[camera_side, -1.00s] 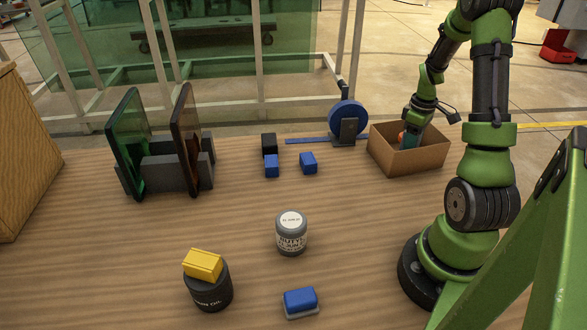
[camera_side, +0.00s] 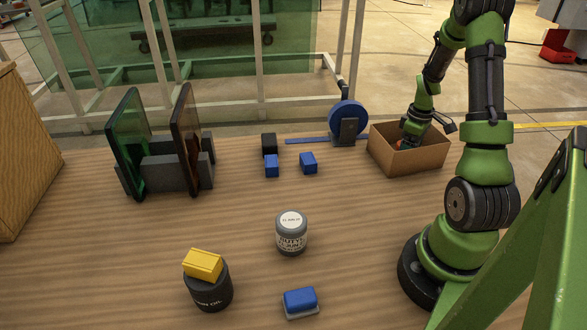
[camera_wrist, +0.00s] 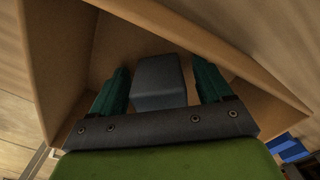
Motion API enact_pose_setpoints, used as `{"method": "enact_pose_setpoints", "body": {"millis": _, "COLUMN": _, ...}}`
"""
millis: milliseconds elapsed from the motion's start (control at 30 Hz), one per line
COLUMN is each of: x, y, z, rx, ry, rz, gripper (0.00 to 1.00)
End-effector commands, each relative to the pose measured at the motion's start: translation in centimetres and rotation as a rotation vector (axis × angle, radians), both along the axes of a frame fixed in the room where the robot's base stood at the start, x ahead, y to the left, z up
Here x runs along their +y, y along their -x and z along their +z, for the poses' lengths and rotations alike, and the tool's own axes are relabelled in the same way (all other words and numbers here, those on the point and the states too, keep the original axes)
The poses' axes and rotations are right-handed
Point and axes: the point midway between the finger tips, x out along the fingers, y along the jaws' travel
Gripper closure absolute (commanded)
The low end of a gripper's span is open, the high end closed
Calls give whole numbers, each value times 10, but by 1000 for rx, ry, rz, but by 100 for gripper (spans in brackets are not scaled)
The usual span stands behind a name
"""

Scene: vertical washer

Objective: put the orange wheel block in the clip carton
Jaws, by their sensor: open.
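The clip carton (camera_side: 420,161) is an open brown cardboard box at the right back of the table. In the side view my gripper (camera_side: 411,139) reaches down inside it, and a small orange-red patch of the wheel block (camera_side: 404,145) shows by the fingers. In the wrist view the teal fingers of my gripper (camera_wrist: 161,76) are apart. A grey-faced block (camera_wrist: 160,83), seemingly the wheel block with its orange hidden, lies between them inside the carton (camera_wrist: 95,25). Gaps show between block and fingers. The carton's near wall hides its floor in the side view.
Two blue blocks (camera_side: 308,162) and a black block (camera_side: 269,143) lie left of the carton, near a blue disc on a stand (camera_side: 348,118). A rack with tinted panes (camera_side: 178,172) stands at left. Cans and a blue-grey block (camera_side: 300,301) are in front.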

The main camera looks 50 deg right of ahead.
Motion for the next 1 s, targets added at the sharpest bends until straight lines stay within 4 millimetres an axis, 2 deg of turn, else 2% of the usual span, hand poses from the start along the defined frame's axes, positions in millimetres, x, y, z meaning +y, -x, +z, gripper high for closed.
{"method": "enact_pose_setpoints", "body": {"millis": 167, "x": -1, "y": 0, "z": 11, "rx": -2, "ry": 3, "rz": 1, "gripper": 21}}
{"method": "enact_pose_setpoints", "body": {"millis": 600, "x": 0, "y": 0, "z": 99, "rx": -3, "ry": 4, "rz": 0, "gripper": 21}}
{"method": "enact_pose_setpoints", "body": {"millis": 833, "x": 2, "y": -2, "z": 123, "rx": -4, "ry": 3, "rz": 0, "gripper": 21}}
{"method": "enact_pose_setpoints", "body": {"millis": 933, "x": 19, "y": -16, "z": 136, "rx": -37, "ry": 16, "rz": -11, "gripper": 21}}
{"method": "enact_pose_setpoints", "body": {"millis": 1000, "x": 46, "y": -35, "z": 151, "rx": -88, "ry": 30, "rz": -31, "gripper": 21}}
